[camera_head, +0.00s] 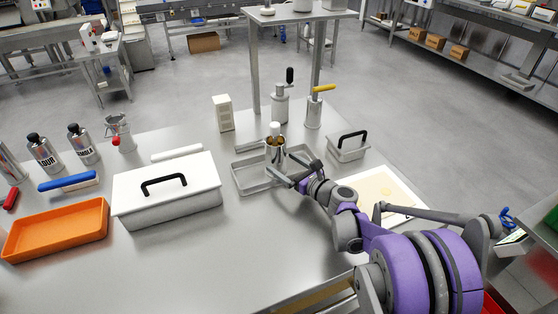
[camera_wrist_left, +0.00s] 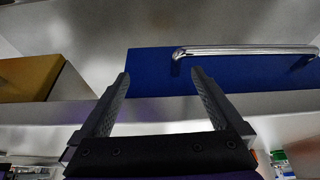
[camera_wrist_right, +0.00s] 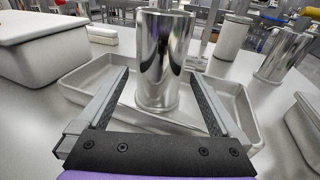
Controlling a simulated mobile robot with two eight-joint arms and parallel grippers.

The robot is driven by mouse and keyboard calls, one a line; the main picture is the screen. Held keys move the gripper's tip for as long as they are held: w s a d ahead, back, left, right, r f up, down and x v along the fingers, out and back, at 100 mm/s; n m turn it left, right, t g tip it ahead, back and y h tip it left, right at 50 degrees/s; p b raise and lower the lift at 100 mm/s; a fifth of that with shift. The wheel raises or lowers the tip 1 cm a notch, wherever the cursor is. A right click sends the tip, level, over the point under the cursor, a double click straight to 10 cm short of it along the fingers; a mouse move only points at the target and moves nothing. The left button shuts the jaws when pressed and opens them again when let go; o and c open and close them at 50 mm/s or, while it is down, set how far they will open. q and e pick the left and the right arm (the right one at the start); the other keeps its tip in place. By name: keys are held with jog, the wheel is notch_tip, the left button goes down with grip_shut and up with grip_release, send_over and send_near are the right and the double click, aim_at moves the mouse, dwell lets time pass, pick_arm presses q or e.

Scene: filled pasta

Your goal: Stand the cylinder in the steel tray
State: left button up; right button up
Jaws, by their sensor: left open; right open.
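The shiny steel cylinder (camera_head: 275,152) stands upright in the shallow steel tray (camera_head: 238,180). In the right wrist view the cylinder (camera_wrist_right: 160,62) rests on the floor of the tray (camera_wrist_right: 242,112), with its top near the upper image edge. My right gripper (camera_head: 287,172) reaches in from the right, low at the cylinder. Its open fingers (camera_wrist_right: 159,75) lie to either side of the cylinder, with visible gaps. My left gripper is outside the head view. In the left wrist view it is open and empty (camera_wrist_left: 158,78), facing a blue panel with a metal handle (camera_wrist_left: 240,52).
A lidded white box (camera_head: 165,190) stands left of the tray and an orange tray (camera_head: 55,230) farther left. Behind are a black-handled canister (camera_head: 280,108) and a yellow-handled one (camera_head: 313,113). A small lidded pan (camera_head: 347,150) stands right. The front of the table is clear.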

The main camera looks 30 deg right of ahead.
jog(key=v, duration=0.8)
jog(key=shift+s+p, duration=0.3)
jog(key=shift+s, duration=0.05)
jog(key=shift+r, duration=0.1)
